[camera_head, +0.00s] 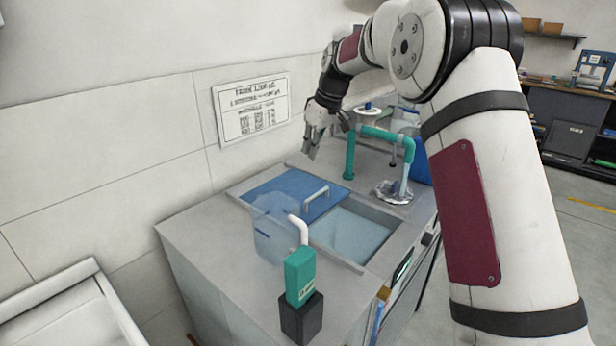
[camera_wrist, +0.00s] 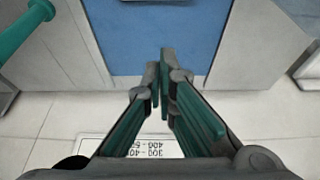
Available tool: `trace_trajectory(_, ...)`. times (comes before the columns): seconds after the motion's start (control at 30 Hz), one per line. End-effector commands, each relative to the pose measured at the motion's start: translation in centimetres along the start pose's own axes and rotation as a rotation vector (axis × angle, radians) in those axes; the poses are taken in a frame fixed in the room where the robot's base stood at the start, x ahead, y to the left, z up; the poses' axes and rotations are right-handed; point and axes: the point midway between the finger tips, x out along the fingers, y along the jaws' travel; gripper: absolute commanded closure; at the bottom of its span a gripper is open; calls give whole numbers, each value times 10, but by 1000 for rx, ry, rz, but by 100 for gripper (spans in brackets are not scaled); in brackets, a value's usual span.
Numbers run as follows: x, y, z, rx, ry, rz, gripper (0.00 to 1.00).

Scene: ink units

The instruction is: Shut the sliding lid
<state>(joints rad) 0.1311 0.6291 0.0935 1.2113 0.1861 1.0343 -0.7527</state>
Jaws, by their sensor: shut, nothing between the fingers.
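The blue sliding lid (camera_head: 278,188) lies in a framed opening in the grey counter, with a light bar handle (camera_head: 316,194) near its right edge. To the right of the lid the opening is uncovered and shows a pale blue basin (camera_head: 350,234). My gripper (camera_head: 310,150) is above the back of the counter, behind the lid and near the wall, apart from the handle. In the wrist view the fingers of my gripper (camera_wrist: 160,82) are together and empty, with the blue lid (camera_wrist: 150,35) beyond them. Part of the lid is hidden behind a clear container in the head view.
A clear container (camera_head: 272,232) and a green bottle (camera_head: 300,275) on a dark block (camera_head: 301,318) stand at the front. A green pipe tap (camera_head: 392,142) rises at the back right. A wall sign (camera_head: 252,108) hangs behind. The counter's left side is clear.

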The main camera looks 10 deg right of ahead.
Motion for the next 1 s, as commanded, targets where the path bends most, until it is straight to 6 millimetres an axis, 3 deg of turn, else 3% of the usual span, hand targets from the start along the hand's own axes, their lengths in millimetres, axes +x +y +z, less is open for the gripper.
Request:
trace_trajectory(0.27,26,6,-4,-14,3,-9,100)
trace_trajectory(0.73,114,5,-4,-14,1,-10,100)
trace_trajectory(1.0,108,6,27,-11,3,-8,100)
